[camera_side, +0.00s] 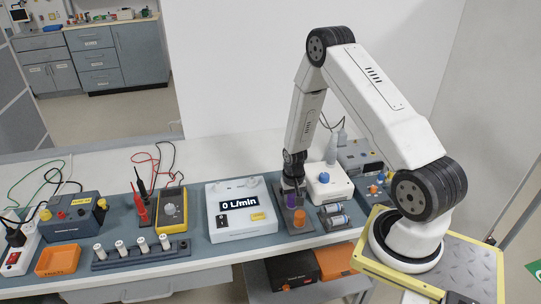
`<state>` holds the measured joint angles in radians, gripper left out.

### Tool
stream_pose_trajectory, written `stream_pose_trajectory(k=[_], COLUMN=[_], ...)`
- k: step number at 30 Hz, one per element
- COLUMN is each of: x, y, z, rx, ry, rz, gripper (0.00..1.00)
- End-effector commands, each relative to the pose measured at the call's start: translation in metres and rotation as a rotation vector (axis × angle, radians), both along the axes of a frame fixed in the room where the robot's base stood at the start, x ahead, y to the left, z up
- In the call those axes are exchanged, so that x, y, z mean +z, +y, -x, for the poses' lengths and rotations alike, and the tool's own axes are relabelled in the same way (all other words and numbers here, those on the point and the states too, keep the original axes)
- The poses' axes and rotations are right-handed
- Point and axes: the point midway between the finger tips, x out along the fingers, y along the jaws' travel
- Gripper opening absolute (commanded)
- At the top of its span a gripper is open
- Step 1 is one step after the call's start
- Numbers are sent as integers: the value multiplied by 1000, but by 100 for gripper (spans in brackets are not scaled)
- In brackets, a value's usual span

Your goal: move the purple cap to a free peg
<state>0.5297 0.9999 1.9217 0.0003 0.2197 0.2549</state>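The purple cap (292,201) is a small purple piece directly below my gripper (292,189). It sits on a small dark board (297,230), behind an orange piece (299,218) on the same board. My gripper points down at the cap's level or just above it. The fingers are small and dark here, so I cannot tell whether they touch the cap. A dark rack (140,257) at the front left holds several upright white pegs (142,244). No cap is visible on these pegs.
A yellow multimeter (172,209), an orange tray (58,260) and a white device with a blue knob (326,183) stand nearby. Grey cylinders (335,217) lie right of the board.

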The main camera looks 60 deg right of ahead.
Motion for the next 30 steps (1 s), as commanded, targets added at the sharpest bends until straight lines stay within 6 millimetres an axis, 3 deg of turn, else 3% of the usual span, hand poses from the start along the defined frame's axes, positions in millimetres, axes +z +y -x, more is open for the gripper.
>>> stream_pose_trajectory(k=[14,30], x=[9,62], y=[0,0], z=[0,0], rx=[0,0], ry=[0,-1], rz=[0,1], gripper=[88,88])
